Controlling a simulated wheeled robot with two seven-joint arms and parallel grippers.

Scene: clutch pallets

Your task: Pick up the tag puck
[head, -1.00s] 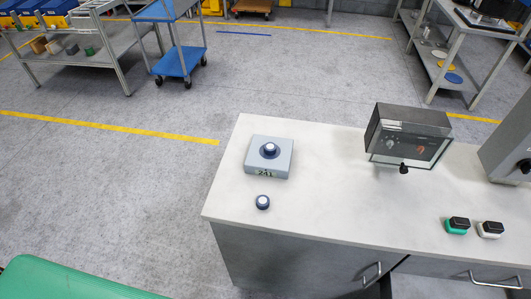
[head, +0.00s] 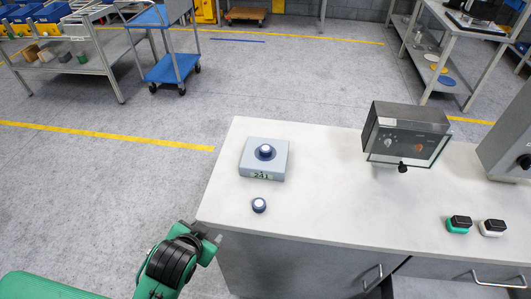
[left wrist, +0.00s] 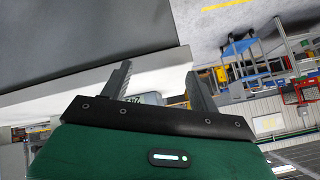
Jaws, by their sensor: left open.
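A small round dark-blue puck with a pale top (head: 259,205) lies on the white worktop near its left front edge. A similar blue and white round piece (head: 265,152) sits on top of a grey-blue block (head: 252,168) marked 241, just behind it. I cannot tell from the frames which one is the tag puck. My left arm comes in at the lower left in the head view, its end beside the worktop's left edge, apart from the puck. In the left wrist view my left gripper (left wrist: 157,72) is open, with nothing between its fingers. My right gripper is not in view.
On the worktop (head: 330,200) stand a glass-fronted box (head: 405,135), a green button unit (head: 459,224) and a white one (head: 492,227). A grey cabinet (head: 507,135) is at the right edge. The worktop's middle is clear. A blue cart (head: 170,68) stands far off.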

